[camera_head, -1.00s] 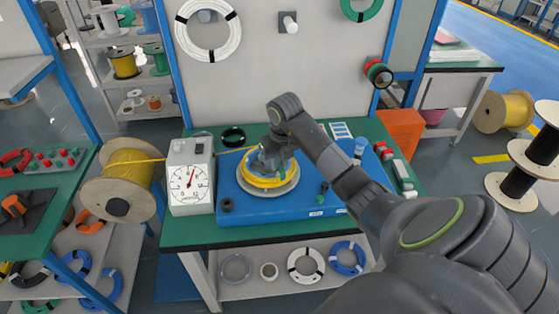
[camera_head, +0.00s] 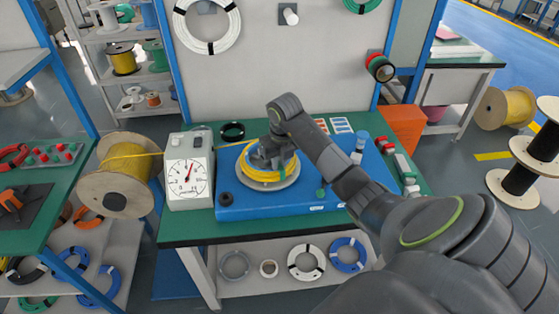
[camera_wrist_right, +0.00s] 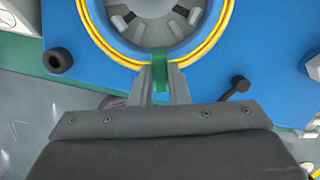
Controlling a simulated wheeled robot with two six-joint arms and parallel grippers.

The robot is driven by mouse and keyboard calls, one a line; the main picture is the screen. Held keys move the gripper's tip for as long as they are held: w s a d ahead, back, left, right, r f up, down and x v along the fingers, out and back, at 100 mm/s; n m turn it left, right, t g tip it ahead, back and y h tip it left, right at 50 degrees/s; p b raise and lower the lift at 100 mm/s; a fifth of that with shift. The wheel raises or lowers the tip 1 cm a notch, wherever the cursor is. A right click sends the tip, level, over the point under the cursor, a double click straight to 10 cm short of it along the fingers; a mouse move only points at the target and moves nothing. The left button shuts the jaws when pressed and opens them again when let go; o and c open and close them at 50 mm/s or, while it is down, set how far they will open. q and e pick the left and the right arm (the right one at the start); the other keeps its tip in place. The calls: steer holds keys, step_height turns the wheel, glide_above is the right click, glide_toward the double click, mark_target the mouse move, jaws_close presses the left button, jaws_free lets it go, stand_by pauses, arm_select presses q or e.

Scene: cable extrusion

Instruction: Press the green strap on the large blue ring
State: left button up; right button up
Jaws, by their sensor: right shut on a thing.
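A short green strap (camera_wrist_right: 159,72) sits at the near edge of the yellow ring. My right gripper (camera_wrist_right: 160,80) is shut on this strap, its two fingers on either side of it. In the head view my right gripper (camera_head: 269,155) is over the winder. My left gripper is not in view.
A dial gauge box (camera_head: 188,178) stands left of the machine, with a yellow cable spool (camera_head: 124,160) beyond it. A black knob (camera_wrist_right: 57,61) and a dark lever (camera_wrist_right: 236,88) flank my right gripper. Red and white parts (camera_head: 404,170) lie at the table's right.

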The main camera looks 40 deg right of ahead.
steer(key=shift+f+b, duration=0.5)
steer(key=shift+f, duration=0.05)
steer(key=shift+s+f+b, duration=0.15)
steer(key=shift+f+b, duration=0.05)
steer(key=shift+b, duration=0.1)
stand_by(1.7)
steer(key=o, duration=0.9)
steer(key=shift+c, duration=0.2)
steer(key=shift+r+p, duration=0.4)
steer(key=shift+r, duration=0.15)
steer(key=shift+r+p, duration=2.2)
steer(key=shift+r, duration=1.4)
